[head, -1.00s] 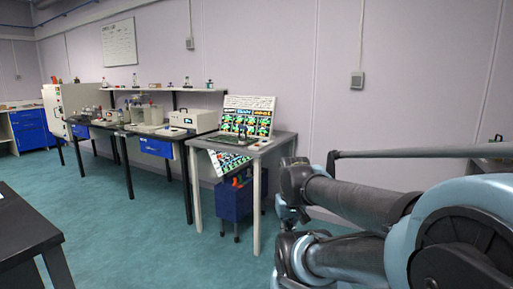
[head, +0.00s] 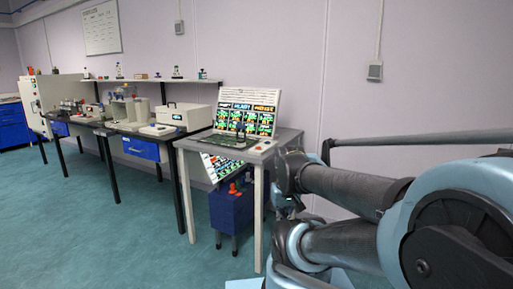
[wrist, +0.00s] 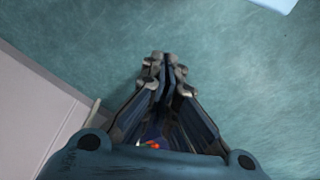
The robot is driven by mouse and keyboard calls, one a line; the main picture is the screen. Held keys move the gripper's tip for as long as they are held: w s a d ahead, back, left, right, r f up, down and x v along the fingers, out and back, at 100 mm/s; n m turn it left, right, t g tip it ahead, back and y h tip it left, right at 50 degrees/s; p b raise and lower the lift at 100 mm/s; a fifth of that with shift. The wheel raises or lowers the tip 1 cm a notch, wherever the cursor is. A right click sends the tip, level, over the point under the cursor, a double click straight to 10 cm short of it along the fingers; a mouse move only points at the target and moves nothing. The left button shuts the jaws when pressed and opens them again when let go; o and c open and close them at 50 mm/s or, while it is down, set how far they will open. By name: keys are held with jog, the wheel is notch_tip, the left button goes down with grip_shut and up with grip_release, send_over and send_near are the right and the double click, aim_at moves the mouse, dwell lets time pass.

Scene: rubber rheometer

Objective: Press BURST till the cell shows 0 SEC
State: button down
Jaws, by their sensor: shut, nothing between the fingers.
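The panel (head: 247,114) stands upright on a grey table (head: 190,144) in the head view, with dark, orange and blue headers over rows of green and white cells. Its text is too small to read, so I cannot pick out BURST or the seconds. Small red and yellow spots (head: 266,143) show on the tabletop in front of the panel, at its right. My gripper (wrist: 166,62) is shut and empty in the wrist view, over bare floor. It is away from the panel and touches nothing visible. In the head view my folded arm fills the right side.
Dark benches (head: 128,128) with instruments run along the wall to the left, below a shelf (head: 150,80). The teal floor (head: 100,230) in front is clear.

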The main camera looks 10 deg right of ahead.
jog(key=shift+w, duration=0.3)
jog(key=w+r+m+t, duration=0.2)
jog(key=w+r, duration=0.6)
jog(key=w, duration=0.5)
jog(key=w+r+m+t, duration=0.1)
jog(key=w+r+m, duration=0.1)
jog(key=w+r, duration=0.75)
jog(key=w+r+m+t, duration=0.1)
jog(key=w+m+t, duration=0.1)
jog(key=w, duration=1.4)
jog(key=w+d+r+m+t, duration=0.1)
jog(key=w+r+m+t, duration=0.1)
jog(key=w, duration=1.5)
jog(key=shift+m, duration=0.6)
